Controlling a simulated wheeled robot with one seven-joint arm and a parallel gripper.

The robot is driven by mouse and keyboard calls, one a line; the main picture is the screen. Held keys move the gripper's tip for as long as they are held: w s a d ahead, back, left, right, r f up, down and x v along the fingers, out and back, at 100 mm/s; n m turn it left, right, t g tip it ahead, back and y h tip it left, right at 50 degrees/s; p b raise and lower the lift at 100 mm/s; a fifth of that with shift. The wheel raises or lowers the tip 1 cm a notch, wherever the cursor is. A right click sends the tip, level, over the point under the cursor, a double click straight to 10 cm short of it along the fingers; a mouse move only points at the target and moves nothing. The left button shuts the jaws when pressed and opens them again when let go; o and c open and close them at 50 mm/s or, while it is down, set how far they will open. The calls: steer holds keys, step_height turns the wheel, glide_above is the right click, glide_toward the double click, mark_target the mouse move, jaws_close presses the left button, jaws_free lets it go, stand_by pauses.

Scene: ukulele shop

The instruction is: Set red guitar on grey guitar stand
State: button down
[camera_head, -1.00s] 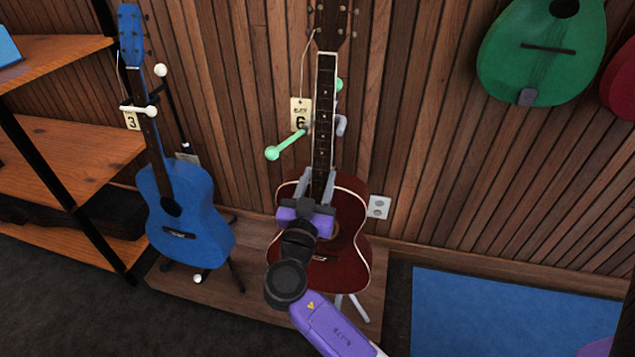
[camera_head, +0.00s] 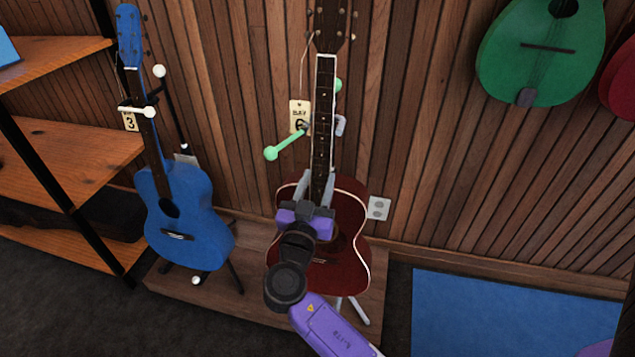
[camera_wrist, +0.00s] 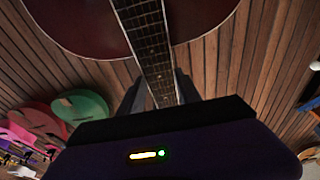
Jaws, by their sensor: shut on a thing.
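The red guitar (camera_head: 350,255) stands upright at the middle of the head view, its dark neck (camera_head: 323,110) rising against the wall. My gripper (camera_head: 316,190) is shut on the lower neck, just above the body. The wrist view shows the guitar's neck (camera_wrist: 148,45) running between my fingers, with the red body (camera_wrist: 85,22) beyond. The grey guitar stand shows as pale legs (camera_head: 352,308) below the body and a grey cradle piece (camera_head: 341,126) beside the neck. Whether the guitar's weight rests on the stand cannot be told; my arm hides part of the body.
A blue guitar (camera_head: 185,215) stands on its own stand at the left, by wooden shelves (camera_head: 70,150). A mint-tipped arm (camera_head: 285,145) and a tag (camera_head: 299,115) are beside the red guitar's neck. A wooden platform (camera_head: 225,295) lies below. A green instrument (camera_head: 540,60) hangs at right.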

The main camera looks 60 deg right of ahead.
mark_target(320, 194)
steer(key=shift+d+f+b, duration=0.15)
steer(key=shift+f+b, duration=2.05)
steer(key=shift+b, duration=0.5)
steer(key=shift+f, duration=0.1)
steer(key=c, duration=1)
jaws_free()
steer(key=shift+o, duration=1.3)
steer(key=shift+f, duration=0.35)
steer(key=r+v, duration=0.1)
steer(key=v, duration=0.6)
steer(key=shift+a+f+p, duration=0.3)
steer(key=shift+a+f, duration=0.05)
